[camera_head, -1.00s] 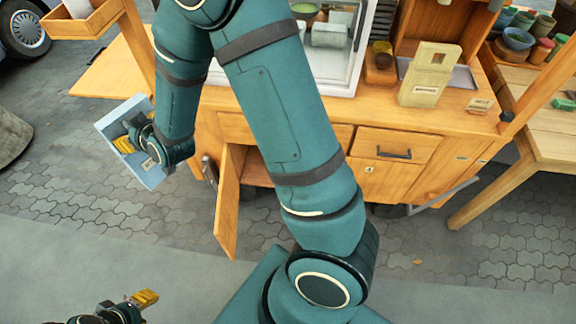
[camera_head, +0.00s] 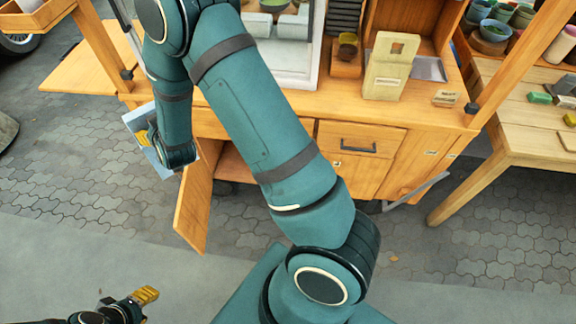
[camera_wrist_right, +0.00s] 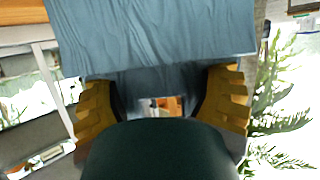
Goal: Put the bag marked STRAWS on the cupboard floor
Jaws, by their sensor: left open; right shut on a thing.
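My right gripper (camera_head: 145,138) is shut on a blue-grey, bag-like thing (camera_head: 138,118) and holds it in the air left of the cupboard. In the right wrist view its creased blue side (camera_wrist_right: 150,35) fills the top, between the yellow fingers. I cannot read any marking on it. The wooden cupboard has its door (camera_head: 193,205) swung open towards me. Its opening (camera_head: 234,168) shows a strip of the inside, partly hidden by my right arm. My left gripper (camera_head: 146,295) is open and empty at the lower left, far from the cupboard.
A beige labelled bag-like thing (camera_head: 385,72) stands on the counter (camera_head: 335,105), beside a brown jar holder (camera_head: 346,58). A side table (camera_head: 510,130) with bowls and cups is at the right. The paving (camera_head: 80,185) left of the door is clear.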

